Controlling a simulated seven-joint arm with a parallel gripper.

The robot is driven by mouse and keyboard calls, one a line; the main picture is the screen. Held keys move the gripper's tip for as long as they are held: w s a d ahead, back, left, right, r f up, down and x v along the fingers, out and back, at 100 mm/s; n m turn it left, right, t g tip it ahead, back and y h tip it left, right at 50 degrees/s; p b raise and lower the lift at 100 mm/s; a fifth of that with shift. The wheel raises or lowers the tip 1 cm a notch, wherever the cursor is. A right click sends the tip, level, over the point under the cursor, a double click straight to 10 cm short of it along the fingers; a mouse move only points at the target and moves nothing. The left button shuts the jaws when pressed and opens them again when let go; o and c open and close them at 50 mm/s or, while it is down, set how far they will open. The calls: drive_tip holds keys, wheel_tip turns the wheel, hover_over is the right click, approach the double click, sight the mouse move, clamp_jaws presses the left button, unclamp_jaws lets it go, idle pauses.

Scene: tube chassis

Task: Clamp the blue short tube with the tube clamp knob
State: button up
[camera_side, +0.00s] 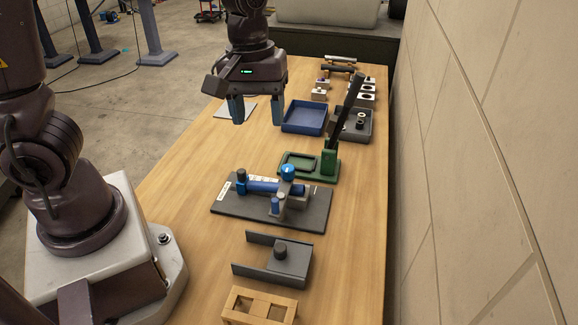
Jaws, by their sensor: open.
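The blue short tube (263,186) lies horizontally in a fixture on a dark base plate (242,211) in the middle of the table. A bright blue round knob (288,172) tops the grey clamp (291,190) near the tube's right end. I cannot tell how tightly the clamp bears on the tube. My gripper (243,119) points down with its two blue fingers apart and nothing between them. It hangs above the table, behind and left of the knob, clear of the fixture.
A green press (330,160) with a tall dark lever stands just behind the fixture. A blue tray (304,117) and a grey tray (367,123) stand farther back. A grey channel block (262,262) and a wooden holder (259,304) lie in front. A wall borders the right side.

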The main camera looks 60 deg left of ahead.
sight(289, 168)
drive_tip(key=w+a+f+n+y, duration=0.15)
drive_tip(key=w+n, duration=0.25)
drive_tip(key=n, duration=0.6)
drive_tip(key=w+a+f+n+h, duration=0.1)
drive_tip(key=w+f+n, duration=0.25)
drive_tip(key=n, duration=0.55)
drive_tip(key=shift+y, duration=0.25)
wheel_tip(289, 168, down, 12)
drive_tip(key=shift+a+f, duration=0.1)
drive_tip(key=shift+a, duration=0.05)
drive_tip(key=c, duration=0.9)
